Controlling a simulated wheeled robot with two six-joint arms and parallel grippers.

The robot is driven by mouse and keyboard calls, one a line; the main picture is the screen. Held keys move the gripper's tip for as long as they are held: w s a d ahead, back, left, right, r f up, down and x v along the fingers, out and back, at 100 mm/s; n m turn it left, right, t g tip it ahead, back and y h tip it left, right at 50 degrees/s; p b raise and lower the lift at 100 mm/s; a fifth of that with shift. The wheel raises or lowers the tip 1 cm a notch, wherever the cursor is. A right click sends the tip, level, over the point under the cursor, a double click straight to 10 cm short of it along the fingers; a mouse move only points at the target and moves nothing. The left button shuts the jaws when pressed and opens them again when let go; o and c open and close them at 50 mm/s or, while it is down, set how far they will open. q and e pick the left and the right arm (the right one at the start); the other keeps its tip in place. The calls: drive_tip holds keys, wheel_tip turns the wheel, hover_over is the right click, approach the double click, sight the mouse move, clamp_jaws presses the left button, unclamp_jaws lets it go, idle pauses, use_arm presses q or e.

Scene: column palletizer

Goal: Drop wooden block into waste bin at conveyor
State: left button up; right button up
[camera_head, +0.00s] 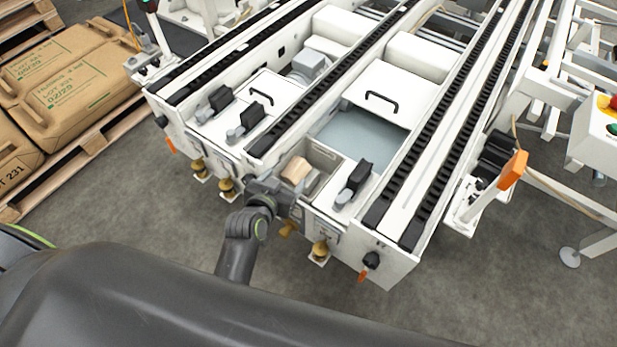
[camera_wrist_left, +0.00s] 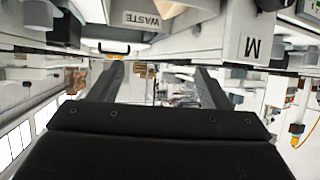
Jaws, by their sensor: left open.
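The tan wooden block (camera_head: 295,169) shows in the head view within the opening of the waste bin (camera_head: 323,157), a grey open box set in the conveyor's near end. It lies at the bin's left side; its lower part is hidden, so I cannot tell what it rests on. My left gripper (camera_head: 285,194) is just in front of the bin's near wall. In the left wrist view my left gripper (camera_wrist_left: 160,70) has its two dark fingers spread, with no block between them. The bin's "WASTE" label (camera_wrist_left: 142,19) shows upside down there. My right gripper is not in view.
The white conveyor (camera_head: 407,208) with black roller tracks surrounds the bin. A black-handled lid (camera_head: 375,112) lies behind it. An orange-tipped bracket (camera_head: 512,170) juts out on the right. Pallets with brown sacks (camera_head: 75,80) stand at left. The grey floor in front is clear.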

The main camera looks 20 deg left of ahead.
use_arm(q)
drive_tip(key=p+v, duration=0.3)
drive_tip(key=v, duration=0.3)
drive_tip(key=shift+s, duration=0.15)
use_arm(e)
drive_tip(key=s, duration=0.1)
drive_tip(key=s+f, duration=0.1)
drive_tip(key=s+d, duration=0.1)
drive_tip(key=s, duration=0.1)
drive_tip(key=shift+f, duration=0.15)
